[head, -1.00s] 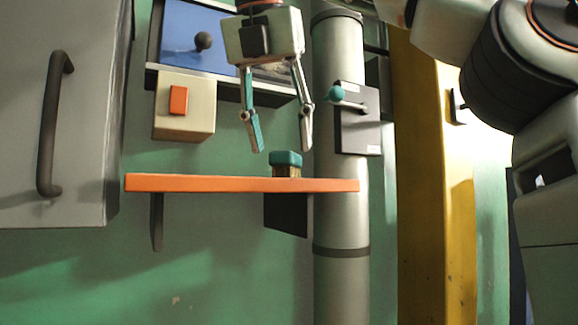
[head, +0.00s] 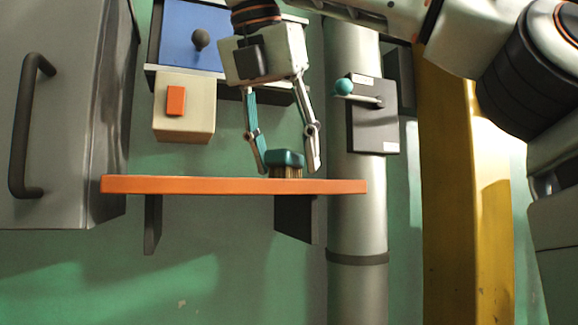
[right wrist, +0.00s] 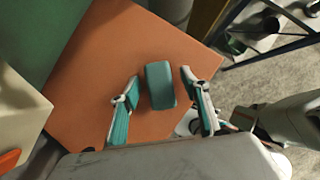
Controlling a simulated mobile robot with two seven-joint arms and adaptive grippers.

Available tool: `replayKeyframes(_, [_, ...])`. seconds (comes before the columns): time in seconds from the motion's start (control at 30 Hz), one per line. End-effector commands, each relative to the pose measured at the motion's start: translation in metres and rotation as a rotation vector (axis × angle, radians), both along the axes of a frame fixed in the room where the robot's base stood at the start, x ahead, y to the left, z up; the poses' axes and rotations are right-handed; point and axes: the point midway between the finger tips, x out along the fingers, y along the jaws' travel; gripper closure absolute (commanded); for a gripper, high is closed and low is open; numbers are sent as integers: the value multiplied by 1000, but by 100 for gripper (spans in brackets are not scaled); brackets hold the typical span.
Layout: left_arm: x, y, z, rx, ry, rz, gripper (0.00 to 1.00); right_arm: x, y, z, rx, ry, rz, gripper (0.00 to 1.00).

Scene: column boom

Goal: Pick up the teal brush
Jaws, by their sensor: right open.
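The teal brush (head: 285,159) stands bristles down on the orange shelf (head: 200,185), its tan bristles showing below the teal top. My right gripper (head: 291,170) is open above the shelf, with one finger on each side of the brush. In the right wrist view the brush (right wrist: 160,85) lies between the two fingers of the right gripper (right wrist: 160,100), with a gap visible on both sides. The orange shelf (right wrist: 85,75) lies below them. My left gripper is not in view.
A grey cabinet with a dark handle (head: 22,125) stands at the left. Behind the shelf are a box with an orange switch (head: 175,101), a blue panel with a dark knob (head: 200,39), and a grey column (head: 352,220) bearing a teal-knobbed lever (head: 344,87). A yellow post (head: 450,210) is at the right.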

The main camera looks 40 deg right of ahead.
Motion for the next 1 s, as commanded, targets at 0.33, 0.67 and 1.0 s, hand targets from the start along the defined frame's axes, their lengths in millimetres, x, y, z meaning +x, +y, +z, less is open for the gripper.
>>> replayKeyframes(0.33, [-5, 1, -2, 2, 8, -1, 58, 0, 1, -3, 1, -1, -8, 54])
replayKeyframes(0.67, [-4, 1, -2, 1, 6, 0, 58, 0, 1, -3, 1, -1, -8, 96])
replayKeyframes(1.0, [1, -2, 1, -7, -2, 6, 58, 0, 0, -2, 1, -1, -7, 99])
